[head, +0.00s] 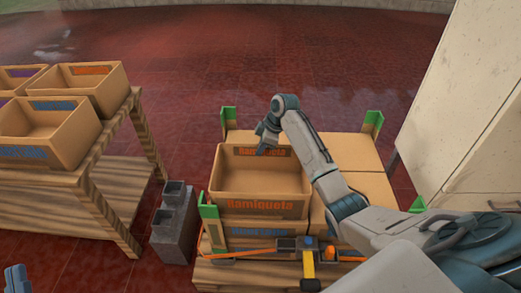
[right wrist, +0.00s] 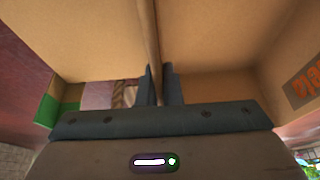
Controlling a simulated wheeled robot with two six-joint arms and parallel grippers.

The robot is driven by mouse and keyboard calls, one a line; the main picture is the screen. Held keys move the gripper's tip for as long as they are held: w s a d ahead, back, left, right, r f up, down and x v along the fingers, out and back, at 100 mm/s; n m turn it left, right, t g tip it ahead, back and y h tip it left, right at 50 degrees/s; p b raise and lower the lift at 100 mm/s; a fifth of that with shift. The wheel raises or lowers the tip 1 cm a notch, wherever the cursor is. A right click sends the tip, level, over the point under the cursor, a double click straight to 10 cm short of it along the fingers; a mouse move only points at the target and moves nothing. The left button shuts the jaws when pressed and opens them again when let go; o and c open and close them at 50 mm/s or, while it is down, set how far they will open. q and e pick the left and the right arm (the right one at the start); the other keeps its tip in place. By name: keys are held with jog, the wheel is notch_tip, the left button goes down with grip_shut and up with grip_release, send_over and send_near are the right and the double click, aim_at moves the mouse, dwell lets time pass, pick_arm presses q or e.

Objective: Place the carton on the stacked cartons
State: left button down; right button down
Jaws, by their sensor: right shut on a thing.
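The open, empty tan carton (head: 258,181) with orange lettering is in the middle of the head view, over the front left of the stacked cartons (head: 345,147). It looks level; I cannot tell whether its base touches the carton below. My right gripper (head: 265,136) is at its far wall. In the right wrist view the fingers (right wrist: 159,88) are shut on a thin carton wall (right wrist: 150,40). My left gripper (head: 17,279) shows only partly at the lower left corner, away from the cartons; its jaw state is unclear.
Green corner posts (head: 373,120) stand around the stack. A strap tool (head: 309,262) with an orange strap lies at its front. Grey blocks (head: 174,225) stand to the left, beside a wooden table (head: 120,200) with open cartons (head: 60,130). A pale cabinet (head: 455,100) is at the right.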

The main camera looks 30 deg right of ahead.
dwell(0.3)
jog(key=c, duration=1.6)
grip_release()
jog(key=shift+f, duration=0.1)
pick_arm(q)
jog(key=shift+f, duration=0.1)
